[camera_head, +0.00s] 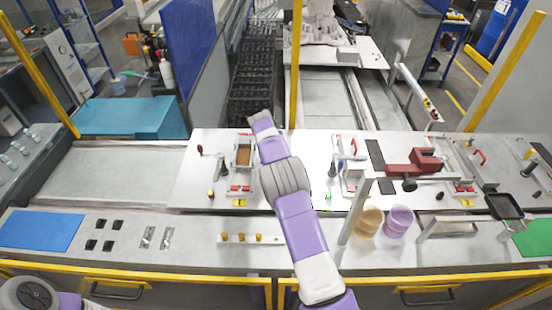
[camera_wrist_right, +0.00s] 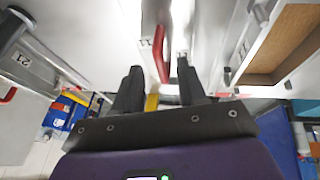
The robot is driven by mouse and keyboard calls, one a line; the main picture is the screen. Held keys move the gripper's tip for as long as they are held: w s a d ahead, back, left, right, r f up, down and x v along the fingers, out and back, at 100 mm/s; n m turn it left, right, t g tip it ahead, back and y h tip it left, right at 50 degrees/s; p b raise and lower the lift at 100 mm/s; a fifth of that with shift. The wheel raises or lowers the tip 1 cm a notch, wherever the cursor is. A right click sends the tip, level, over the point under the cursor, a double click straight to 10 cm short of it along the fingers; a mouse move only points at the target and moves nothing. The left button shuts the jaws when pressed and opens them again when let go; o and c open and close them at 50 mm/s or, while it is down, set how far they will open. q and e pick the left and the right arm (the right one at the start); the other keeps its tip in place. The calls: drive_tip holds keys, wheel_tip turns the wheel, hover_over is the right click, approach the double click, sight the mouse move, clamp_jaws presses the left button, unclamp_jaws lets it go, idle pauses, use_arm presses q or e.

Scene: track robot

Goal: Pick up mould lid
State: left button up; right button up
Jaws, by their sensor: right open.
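My right gripper (camera_wrist_right: 160,80) is open in the right wrist view, its two black fingers apart with nothing held between them. A red handle (camera_wrist_right: 159,52) shows beyond the gap between the fingertips. A mould frame with a brown inside (camera_wrist_right: 284,45) lies to the right of the fingers, apart from them. In the head view the mould (camera_head: 243,155) stands on the white table just left of my purple right arm, whose gripper is hidden there. I cannot tell which part is the mould lid. My left gripper is not in view.
Small clamps with red grips stand around the mould (camera_head: 240,188). A red vice (camera_head: 415,165) stands further right on the table. An orange-tan cup (camera_head: 369,221) and a purple cup (camera_head: 399,220) stand on the front bench. A blue mat (camera_head: 40,230) lies at the left.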

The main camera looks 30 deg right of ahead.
drive_tip(key=shift+w+a, duration=0.1)
drive_tip(key=shift+c, duration=0.6)
clamp_jaws()
idle(0.6)
